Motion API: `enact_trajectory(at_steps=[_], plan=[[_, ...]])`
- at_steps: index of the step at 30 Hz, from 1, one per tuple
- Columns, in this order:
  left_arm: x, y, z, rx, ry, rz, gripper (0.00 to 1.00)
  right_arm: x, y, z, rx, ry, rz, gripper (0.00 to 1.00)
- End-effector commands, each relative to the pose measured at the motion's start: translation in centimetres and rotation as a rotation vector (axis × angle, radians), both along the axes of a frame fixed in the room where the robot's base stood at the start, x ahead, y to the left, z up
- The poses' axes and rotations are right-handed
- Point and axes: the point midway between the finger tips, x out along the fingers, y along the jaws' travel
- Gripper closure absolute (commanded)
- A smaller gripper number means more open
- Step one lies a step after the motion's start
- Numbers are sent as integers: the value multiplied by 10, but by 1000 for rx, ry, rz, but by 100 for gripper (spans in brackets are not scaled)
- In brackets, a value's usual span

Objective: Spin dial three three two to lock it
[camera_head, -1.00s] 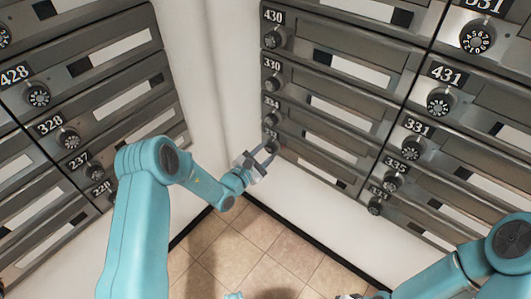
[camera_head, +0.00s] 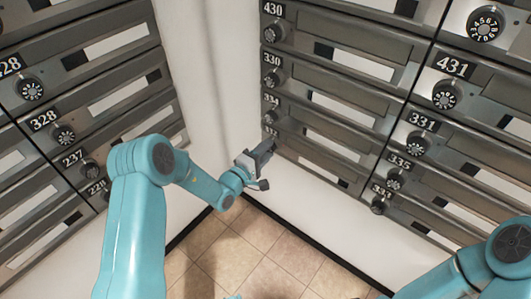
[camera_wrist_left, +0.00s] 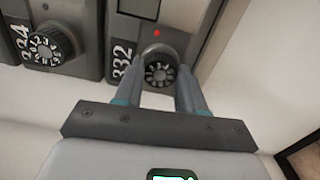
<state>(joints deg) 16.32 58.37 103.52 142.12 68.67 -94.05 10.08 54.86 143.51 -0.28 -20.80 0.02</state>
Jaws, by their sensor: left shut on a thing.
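In the left wrist view, the round numbered dial (camera_wrist_left: 158,72) sits on the mailbox labelled 332 (camera_wrist_left: 122,64), with a small red light above it. My left gripper (camera_wrist_left: 160,80) has one finger on each side of this dial and is shut on it. In the head view, my left gripper (camera_head: 268,150) reaches the lowest box of the middle column and mostly hides the dial there. The number the dial is set to is too small to read. My right gripper is out of view; only part of my right arm shows at lower right.
The neighbouring box's dial (camera_wrist_left: 48,45) is left of 332 in the wrist view. In the head view, dial 330 (camera_head: 273,78) is above, and dial 331 (camera_head: 418,144) is to the right. Mailboxes also line the left wall. The tiled floor (camera_head: 235,255) is clear.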

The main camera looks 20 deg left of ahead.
Motion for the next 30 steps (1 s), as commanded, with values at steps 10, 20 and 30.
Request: enact_trajectory(at_steps=[10,20,30], plan=[[0,0,-2,288,-106,0,91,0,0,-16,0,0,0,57],[0,0,-2,474,-172,0,91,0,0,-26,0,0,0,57],[0,0,-1,546,-198,0,91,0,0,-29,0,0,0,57]])
